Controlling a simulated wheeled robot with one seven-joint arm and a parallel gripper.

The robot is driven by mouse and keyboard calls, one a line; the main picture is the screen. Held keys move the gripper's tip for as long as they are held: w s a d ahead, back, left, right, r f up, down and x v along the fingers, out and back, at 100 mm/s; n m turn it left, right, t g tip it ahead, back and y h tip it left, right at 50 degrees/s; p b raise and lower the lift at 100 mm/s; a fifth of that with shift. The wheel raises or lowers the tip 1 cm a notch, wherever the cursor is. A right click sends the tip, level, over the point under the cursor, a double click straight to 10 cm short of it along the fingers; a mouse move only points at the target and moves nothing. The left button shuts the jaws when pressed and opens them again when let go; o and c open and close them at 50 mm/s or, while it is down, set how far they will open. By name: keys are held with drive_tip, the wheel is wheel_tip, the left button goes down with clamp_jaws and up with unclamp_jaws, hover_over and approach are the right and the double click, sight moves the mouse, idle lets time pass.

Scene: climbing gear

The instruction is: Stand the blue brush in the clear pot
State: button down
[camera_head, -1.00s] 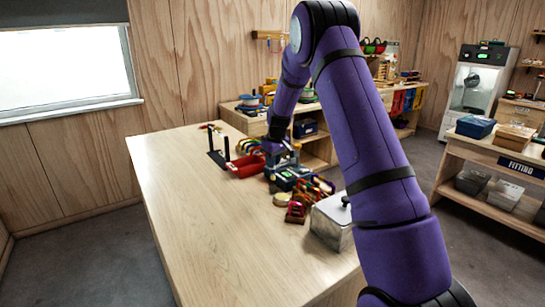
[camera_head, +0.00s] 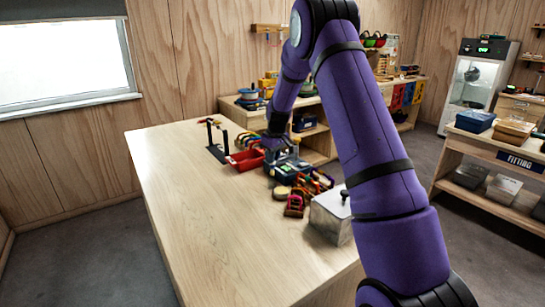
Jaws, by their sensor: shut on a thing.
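My gripper (camera_head: 284,153) is small and far off, at the end of my purple arm over the far right part of the table. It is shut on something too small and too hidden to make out. Below it is a dark blue and grey cluster (camera_head: 286,170) whose parts I cannot separate. I cannot pick out the blue brush or the clear pot for certain; the gripper and arm cover part of this area.
A red tray (camera_head: 245,160) and a black two-post rack (camera_head: 218,150) stand left of my gripper. Coloured gear (camera_head: 318,182), a red item (camera_head: 295,206) and a metal box (camera_head: 331,218) line the right edge. The table's (camera_head: 205,225) left and near parts are bare.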

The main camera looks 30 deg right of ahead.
sight(272, 168)
drive_tip(key=shift+f, duration=1.9)
drive_tip(key=c, duration=1)
unclamp_jaws()
drive_tip(key=shift+o, duration=0.2)
drive_tip(key=shift+r, duration=0.1)
wheel_tip(272, 168, up, 10)
drive_tip(key=s, duration=0.1)
drive_tip(key=shift+s+d+r, duration=0.2)
drive_tip(key=shift+s+r, duration=0.05)
drive_tip(key=shift+s, duration=0.05)
